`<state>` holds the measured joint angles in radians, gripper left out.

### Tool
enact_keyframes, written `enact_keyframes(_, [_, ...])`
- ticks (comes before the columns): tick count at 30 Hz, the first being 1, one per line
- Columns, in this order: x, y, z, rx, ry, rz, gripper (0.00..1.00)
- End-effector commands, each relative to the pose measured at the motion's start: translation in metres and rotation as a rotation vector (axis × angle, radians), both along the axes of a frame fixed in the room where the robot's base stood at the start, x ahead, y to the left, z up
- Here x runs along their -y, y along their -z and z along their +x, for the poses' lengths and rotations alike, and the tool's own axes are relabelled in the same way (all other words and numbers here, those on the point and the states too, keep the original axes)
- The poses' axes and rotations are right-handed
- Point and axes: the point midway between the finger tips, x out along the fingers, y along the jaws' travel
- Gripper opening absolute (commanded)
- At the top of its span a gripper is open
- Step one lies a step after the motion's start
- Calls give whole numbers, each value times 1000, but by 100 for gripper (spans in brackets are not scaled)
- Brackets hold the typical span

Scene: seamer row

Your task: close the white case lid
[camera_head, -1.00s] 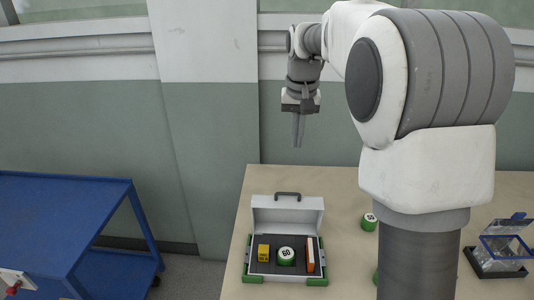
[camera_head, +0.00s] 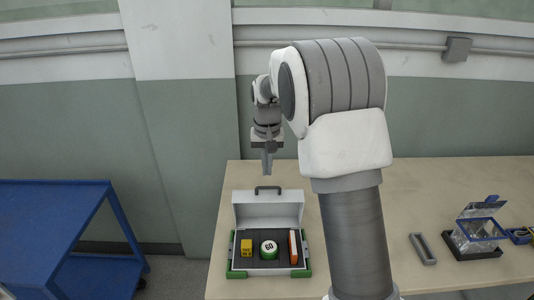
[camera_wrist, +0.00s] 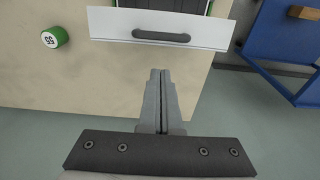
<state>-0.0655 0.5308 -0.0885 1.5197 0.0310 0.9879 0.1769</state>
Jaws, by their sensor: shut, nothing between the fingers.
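The white case (camera_head: 235,263) stands on the table with its lid (camera_head: 268,209) raised and a dark handle (camera_head: 267,188) on the lid's upper edge. Inside are a yellow block (camera_head: 246,246), a green-and-white round piece marked 60 (camera_head: 269,249) and an orange-and-white upright piece (camera_head: 293,246). My gripper (camera_head: 267,172) is shut and empty, pointing down just above and behind the lid. In the wrist view my fingers (camera_wrist: 161,75) are together, and the lid's edge with its handle (camera_wrist: 161,37) lies just beyond the fingertips. I cannot tell whether they touch it.
A blue cart (camera_head: 60,225) stands at the left, apart from the table (camera_head: 430,190). A green round piece (camera_wrist: 55,37) lies beside the case in the wrist view. A wall is behind.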

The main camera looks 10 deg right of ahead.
Motion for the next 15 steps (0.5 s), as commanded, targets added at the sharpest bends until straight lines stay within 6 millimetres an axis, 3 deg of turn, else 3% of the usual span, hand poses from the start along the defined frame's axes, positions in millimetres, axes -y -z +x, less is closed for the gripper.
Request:
enact_keyframes(6, [-4,6,-19,0,0,0,0])
enact_keyframes(15, [-5,8,-24,0,0,0,0])
